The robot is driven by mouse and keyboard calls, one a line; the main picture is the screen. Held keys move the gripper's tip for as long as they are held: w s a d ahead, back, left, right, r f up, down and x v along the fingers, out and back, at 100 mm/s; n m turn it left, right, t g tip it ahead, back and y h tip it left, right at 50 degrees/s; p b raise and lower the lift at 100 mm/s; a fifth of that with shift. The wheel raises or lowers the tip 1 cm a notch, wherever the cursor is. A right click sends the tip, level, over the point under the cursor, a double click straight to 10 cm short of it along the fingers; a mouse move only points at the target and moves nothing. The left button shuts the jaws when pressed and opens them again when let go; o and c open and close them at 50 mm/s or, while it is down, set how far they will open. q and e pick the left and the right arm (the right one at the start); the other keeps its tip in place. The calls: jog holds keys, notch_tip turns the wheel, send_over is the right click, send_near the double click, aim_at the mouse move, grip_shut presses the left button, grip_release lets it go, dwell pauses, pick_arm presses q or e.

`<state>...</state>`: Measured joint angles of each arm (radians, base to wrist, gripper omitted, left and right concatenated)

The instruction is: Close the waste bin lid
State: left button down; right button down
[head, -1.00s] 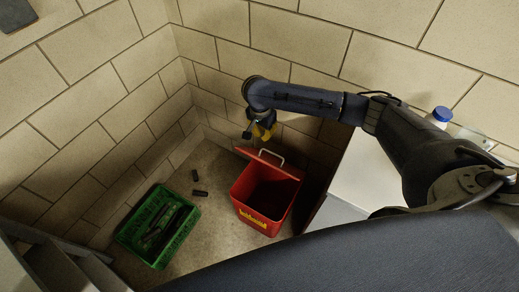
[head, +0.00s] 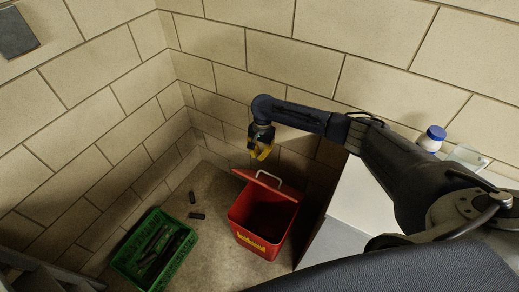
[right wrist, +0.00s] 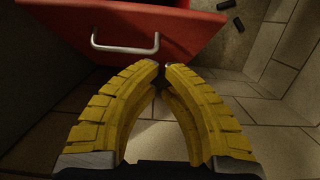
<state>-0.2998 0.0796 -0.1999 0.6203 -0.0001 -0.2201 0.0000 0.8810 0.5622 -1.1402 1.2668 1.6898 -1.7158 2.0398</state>
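The red waste bin (head: 258,236) stands on the floor in the head view, with its dark inside showing. Its red lid (head: 266,186) is open and tilted up at the back, with a metal handle (head: 269,177) on it. The lid (right wrist: 205,30) and its handle (right wrist: 125,45) also show at the top of the right wrist view. My right gripper (head: 262,154) is just above and behind the lid, apart from it. In the right wrist view its yellow fingers (right wrist: 161,66) have their tips close together with a small gap, holding nothing. My left gripper is not in view.
A green crate (head: 118,262) with dark items stands left of the bin. Two small dark cylinders (head: 197,216) lie on the floor between them. A white cabinet (head: 350,205) stands right of the bin, with a blue-capped bottle (head: 432,138) behind my arm. Block walls close off the corner.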

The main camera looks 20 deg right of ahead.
aim_at(251, 177)
jog(key=f, duration=0.2)
jog(key=s+a+f, duration=0.1)
jog(key=a+f, duration=0.1)
jog(key=f, duration=0.1)
jog(key=shift+s+f, duration=0.2)
jog(key=shift+f, duration=0.15)
jog(key=shift+s+a+f, duration=0.45)
jog(key=shift+a+f, duration=0.1)
jog(key=s+a+f, duration=0.2)
jog(key=shift+s+a+f, duration=0.1)
jog(key=shift+a+f, duration=0.05)
jog(key=shift+a, duration=0.25)
